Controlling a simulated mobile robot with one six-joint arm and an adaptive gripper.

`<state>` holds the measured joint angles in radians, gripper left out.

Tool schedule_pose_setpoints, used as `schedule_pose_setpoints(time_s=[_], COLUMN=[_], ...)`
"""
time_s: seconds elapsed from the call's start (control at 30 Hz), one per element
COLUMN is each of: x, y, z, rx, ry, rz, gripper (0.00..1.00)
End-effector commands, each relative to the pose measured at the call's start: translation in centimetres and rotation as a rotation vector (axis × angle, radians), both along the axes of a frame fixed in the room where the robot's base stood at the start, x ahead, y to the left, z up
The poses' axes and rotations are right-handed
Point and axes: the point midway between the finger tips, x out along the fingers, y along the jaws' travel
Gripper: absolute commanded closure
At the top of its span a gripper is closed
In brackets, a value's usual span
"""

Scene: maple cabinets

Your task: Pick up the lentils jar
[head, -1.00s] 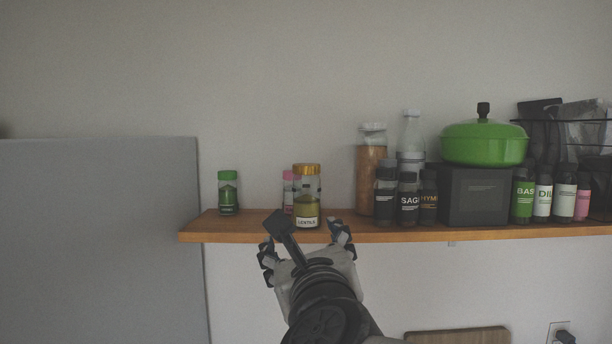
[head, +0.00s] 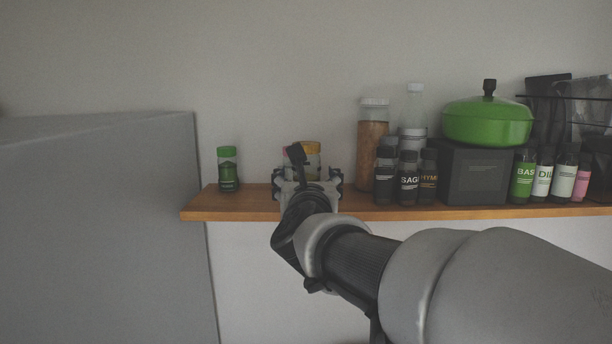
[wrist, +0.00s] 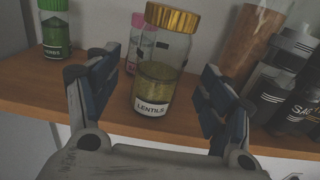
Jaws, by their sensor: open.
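The lentils jar (wrist: 160,75) is clear glass with a gold lid, green contents and a white label reading LENTILS. It stands upright on the wooden shelf. In the head view its gold lid (head: 311,147) shows above my gripper, which hides most of the jar. My gripper (wrist: 158,98) is open, with its two blue-padded fingers to the left and right of the jar. A gap shows between the jar and each finger. In the head view my gripper (head: 307,180) is at shelf height in front of the jar.
A pink-capped jar (wrist: 142,42) stands close behind the lentils jar. A green-lidded jar (head: 228,170) stands to the left on the shelf (head: 255,205). A tall brown-filled jar (head: 372,148), dark spice jars (head: 408,183) and a green pot (head: 488,122) stand to the right.

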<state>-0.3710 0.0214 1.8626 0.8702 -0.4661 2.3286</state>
Motion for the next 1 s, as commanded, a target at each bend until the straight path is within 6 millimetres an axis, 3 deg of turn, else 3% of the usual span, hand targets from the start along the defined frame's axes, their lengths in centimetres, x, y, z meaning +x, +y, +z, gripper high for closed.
schedule_pose_setpoints(time_s=[0.4,0.67,1.0], x=[5.0,5.2,5.2], y=[0.1,0.1,0.1], z=[0.1,0.0,0.0], rx=[-0.001,-0.001,-0.001], ry=[0.001,0.0,0.0], rz=[0.001,0.002,0.002], gripper=[0.26,0.26,0.49])
